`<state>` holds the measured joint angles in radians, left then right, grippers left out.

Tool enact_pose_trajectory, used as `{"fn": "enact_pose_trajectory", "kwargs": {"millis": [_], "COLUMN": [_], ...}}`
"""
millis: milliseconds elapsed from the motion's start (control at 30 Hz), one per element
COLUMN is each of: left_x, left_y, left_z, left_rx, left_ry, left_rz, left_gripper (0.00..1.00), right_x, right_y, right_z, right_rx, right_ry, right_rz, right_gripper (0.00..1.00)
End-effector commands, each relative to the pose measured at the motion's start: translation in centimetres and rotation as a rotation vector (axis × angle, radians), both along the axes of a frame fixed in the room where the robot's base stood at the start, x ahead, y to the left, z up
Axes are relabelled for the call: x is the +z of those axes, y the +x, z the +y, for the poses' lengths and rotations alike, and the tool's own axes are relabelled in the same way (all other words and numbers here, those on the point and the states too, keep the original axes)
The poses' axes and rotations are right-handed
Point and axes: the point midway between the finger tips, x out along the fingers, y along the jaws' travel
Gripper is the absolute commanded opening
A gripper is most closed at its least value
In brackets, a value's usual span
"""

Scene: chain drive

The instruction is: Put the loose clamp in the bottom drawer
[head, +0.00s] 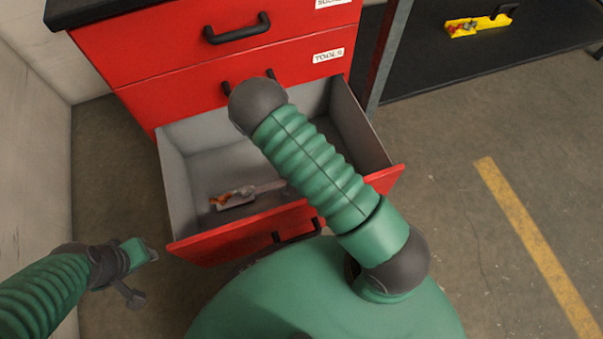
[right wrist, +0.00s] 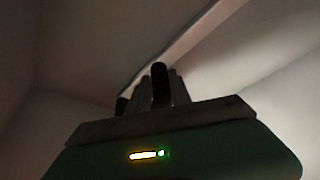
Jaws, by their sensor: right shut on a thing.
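The bottom drawer (head: 181,192) of the red cabinet is pulled open. My right arm reaches over it and hides part of its inside and front. In the right wrist view, my right gripper (right wrist: 160,88) is shut on a dark, narrow thing (right wrist: 160,76) among pale drawer walls. The view is too dark to tell whether this is the clamp. In the head view that gripper is hidden behind my arm. My left gripper (head: 150,256) is low at the left, outside the drawer; its jaws are too small to read.
A small white and orange item (head: 233,197) lies on the drawer floor. The closed upper drawers (head: 170,50) are above. A yellow item (head: 475,26) with a black part lies on the dark shelf (head: 450,62) at the right. Floor to the right is clear.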

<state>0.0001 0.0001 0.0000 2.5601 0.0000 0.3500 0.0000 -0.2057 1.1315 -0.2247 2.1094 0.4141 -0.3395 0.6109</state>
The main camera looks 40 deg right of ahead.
Motion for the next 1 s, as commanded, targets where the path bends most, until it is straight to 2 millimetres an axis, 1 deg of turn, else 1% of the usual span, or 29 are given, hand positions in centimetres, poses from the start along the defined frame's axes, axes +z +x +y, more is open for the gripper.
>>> {"fn": "enact_pose_trajectory", "kwargs": {"millis": [100,133,300,567,667,767,900,1000], "left_x": [-0.1,-0.1,0.0,0.0,0.6,1.9,4.2,5.5], "left_y": [0.0,0.0,0.0,0.0,0.0,0.0,0.0,0.0], "left_z": [0.0,0.0,0.0,0.0,0.0,0.0,0.0,0.0], "left_rx": [0.000,0.000,0.000,0.000,0.000,0.000,0.000,0.000], "left_ry": [0.000,0.000,0.000,0.000,0.000,0.000,0.000,0.000], "left_rz": [-0.001,0.000,0.000,0.000,0.000,0.000,0.000,-0.001], "left_gripper": [0.36,0.36,0.36,0.36,0.36,0.36,0.36,0.36], "right_x": [-0.2,-0.2,-0.1,-0.1,0.8,2.8,6.4,8.7], "right_y": [0.1,0.0,0.0,0.0,-0.1,-0.5,-1.4,-2.0], "right_z": [0.0,0.0,0.0,0.0,0.1,0.7,1.8,2.6], "right_rx": [-0.001,-0.001,-0.001,-0.001,0.000,0.001,0.001,0.001], "right_ry": [0.000,0.000,-0.001,-0.001,-0.001,0.000,0.000,0.000], "right_rz": [-0.002,0.000,-0.001,-0.001,-0.001,-0.002,-0.002,-0.002], "right_gripper": [0.00,0.26,0.47,0.47,0.47,0.47,0.47,0.47]}}
